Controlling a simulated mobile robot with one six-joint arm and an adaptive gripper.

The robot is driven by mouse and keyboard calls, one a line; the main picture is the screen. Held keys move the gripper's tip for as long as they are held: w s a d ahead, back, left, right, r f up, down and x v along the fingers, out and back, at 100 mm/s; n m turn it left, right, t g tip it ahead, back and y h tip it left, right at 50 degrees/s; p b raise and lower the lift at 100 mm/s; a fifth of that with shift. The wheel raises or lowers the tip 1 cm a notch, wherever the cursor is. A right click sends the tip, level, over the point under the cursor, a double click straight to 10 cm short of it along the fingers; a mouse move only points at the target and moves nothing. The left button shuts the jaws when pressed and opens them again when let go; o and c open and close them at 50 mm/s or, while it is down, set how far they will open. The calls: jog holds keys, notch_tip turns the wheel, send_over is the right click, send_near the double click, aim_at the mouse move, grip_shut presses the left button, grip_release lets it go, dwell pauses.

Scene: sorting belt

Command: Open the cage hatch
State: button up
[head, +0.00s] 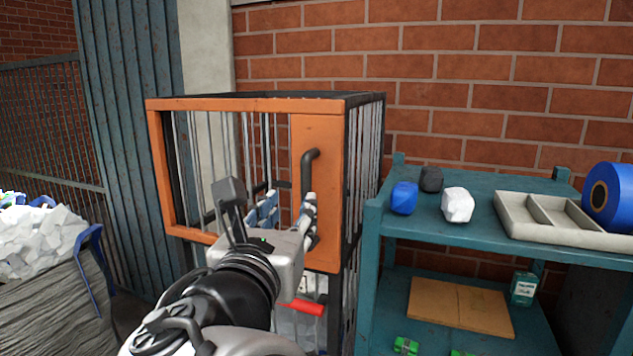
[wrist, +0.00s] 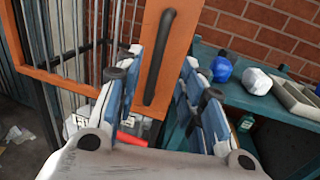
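The cage hatch (head: 318,132) is an orange frame with vertical bars on the front of a dark metal cage. It looks shut in the head view. A dark bar handle (head: 308,172) stands upright on the wide orange panel at its right side; it also shows in the wrist view (wrist: 160,55). My gripper (head: 287,207) is in front of the hatch, by the handle's lower end. In the wrist view its blue-padded fingers (wrist: 156,80) are spread apart, with the handle seen between them, nearer the left finger. I cannot tell whether either finger touches the handle.
A teal shelf (head: 375,222) stands close right of the cage, bearing a blue lump (head: 404,198), a dark lump (head: 431,179), a white lump (head: 457,204) and a pale divided tray (head: 565,235). A red bar (head: 305,307) sits below the hatch. White rubble (head: 35,245) is at left.

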aim_at(305, 187)
jog(key=w, duration=0.4)
jog(key=w+d+p, duration=0.1)
jog(key=w, duration=0.3)
jog(key=w+d, duration=0.1)
jog(key=w, duration=0.3)
jog(key=shift+w+p, duration=0.25)
jog(key=shift+p, duration=0.1)
jog(key=shift+c, duration=0.5)
grip_shut()
